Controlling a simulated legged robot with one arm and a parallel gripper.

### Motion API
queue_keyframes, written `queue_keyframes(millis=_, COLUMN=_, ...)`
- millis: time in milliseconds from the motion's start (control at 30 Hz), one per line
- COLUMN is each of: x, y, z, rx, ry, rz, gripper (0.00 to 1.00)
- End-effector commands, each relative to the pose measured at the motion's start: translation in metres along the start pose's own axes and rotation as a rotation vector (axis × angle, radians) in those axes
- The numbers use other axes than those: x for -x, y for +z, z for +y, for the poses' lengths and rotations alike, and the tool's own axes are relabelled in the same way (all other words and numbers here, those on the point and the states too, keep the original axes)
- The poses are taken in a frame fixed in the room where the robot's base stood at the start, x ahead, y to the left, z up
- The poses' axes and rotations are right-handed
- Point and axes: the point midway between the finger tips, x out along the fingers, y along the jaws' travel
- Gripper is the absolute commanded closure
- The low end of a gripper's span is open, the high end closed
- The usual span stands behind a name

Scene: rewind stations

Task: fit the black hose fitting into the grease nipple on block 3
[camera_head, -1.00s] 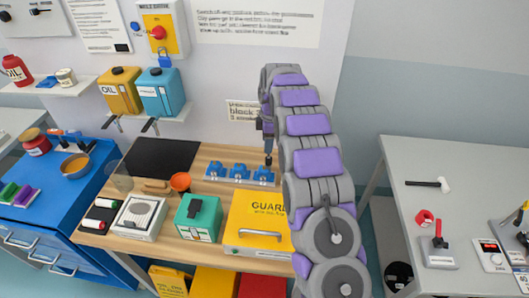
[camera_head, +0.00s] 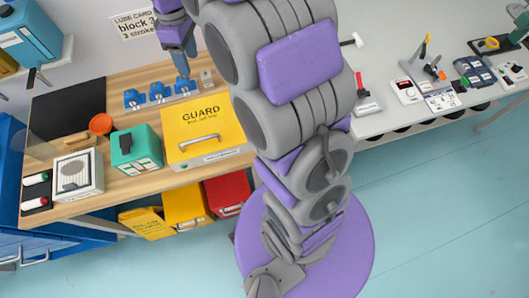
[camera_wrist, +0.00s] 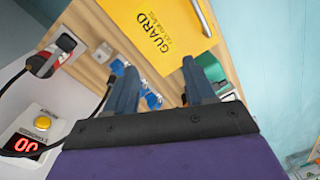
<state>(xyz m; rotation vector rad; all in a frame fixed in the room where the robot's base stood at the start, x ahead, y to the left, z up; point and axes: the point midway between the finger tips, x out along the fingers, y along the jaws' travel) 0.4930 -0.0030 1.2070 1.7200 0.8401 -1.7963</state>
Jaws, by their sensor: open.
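Three blue blocks stand in a row on the wooden bench; the rightmost (camera_head: 183,86) is closest to my gripper (camera_head: 181,68). Which one is block 3 cannot be read, and their nipples are too small to make out. In the wrist view my gripper (camera_wrist: 158,68) is open and empty, with blue blocks (camera_wrist: 151,101) partly showing between and behind its fingers. A black piece with a black hose (camera_wrist: 43,64), perhaps the hose fitting, sits on a pale holder at the left, outside the fingers.
A yellow guard box (camera_head: 206,128) with a handle lies in front of the blocks. A green box (camera_head: 136,148) stands left of it. In the wrist view a counter with a yellow button (camera_wrist: 42,123) is at lower left. A grey table (camera_head: 400,50) stands at right.

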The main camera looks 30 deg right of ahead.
Motion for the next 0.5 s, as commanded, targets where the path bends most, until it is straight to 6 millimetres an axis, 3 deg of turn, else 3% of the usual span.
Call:
queue_keyframes(millis=200, x=0.012, y=0.055, z=-0.065, rx=-0.208, ry=-0.004, rz=-0.026, gripper=0.46)
queue_keyframes(millis=500, x=0.003, y=0.141, z=-0.146, rx=-0.506, ry=-0.008, rz=-0.064, gripper=0.46)
